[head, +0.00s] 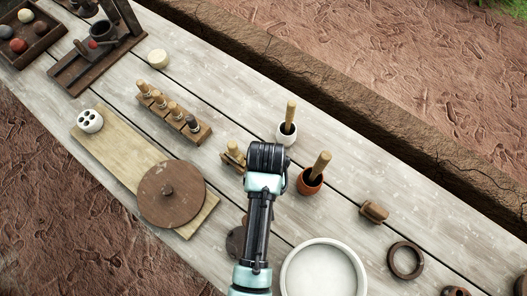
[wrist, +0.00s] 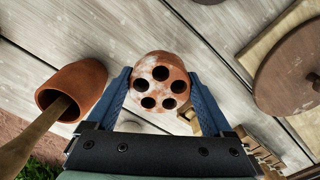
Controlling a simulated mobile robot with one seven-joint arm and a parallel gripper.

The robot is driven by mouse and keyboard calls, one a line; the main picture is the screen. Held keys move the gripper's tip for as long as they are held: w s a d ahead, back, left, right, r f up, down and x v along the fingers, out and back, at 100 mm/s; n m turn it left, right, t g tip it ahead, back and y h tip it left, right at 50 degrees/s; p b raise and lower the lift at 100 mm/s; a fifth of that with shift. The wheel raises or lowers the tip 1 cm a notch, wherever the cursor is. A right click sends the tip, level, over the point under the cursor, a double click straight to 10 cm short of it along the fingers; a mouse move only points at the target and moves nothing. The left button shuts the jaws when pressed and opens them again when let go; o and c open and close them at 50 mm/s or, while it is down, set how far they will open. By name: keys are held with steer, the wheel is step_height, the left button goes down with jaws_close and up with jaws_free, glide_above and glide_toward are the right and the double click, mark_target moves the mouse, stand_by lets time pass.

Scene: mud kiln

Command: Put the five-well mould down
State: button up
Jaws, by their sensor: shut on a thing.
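The five-well mould (wrist: 160,68) is a round terracotta piece, its face with five dark holes turned toward the wrist camera. My gripper (wrist: 158,80) is shut on it, one blue finger at each side. Pale table planks (wrist: 115,40) show beyond it; I cannot tell whether it touches them. In the head view my arm hides the mould and the fingers, over the middle of the plank table (head: 225,85).
A terracotta mortar with a pestle (head: 311,182) stands close right of my arm; a white mortar (head: 287,135) is behind it. A stamp rack (head: 174,117), a board with a round disc (head: 171,194) and a white holed piece (head: 90,121) lie left. A white basin (head: 324,240) is in front.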

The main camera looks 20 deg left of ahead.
steer(key=shift+f, duration=2.3)
steer(key=shift+f, duration=0.15)
steer(key=o, duration=1.4)
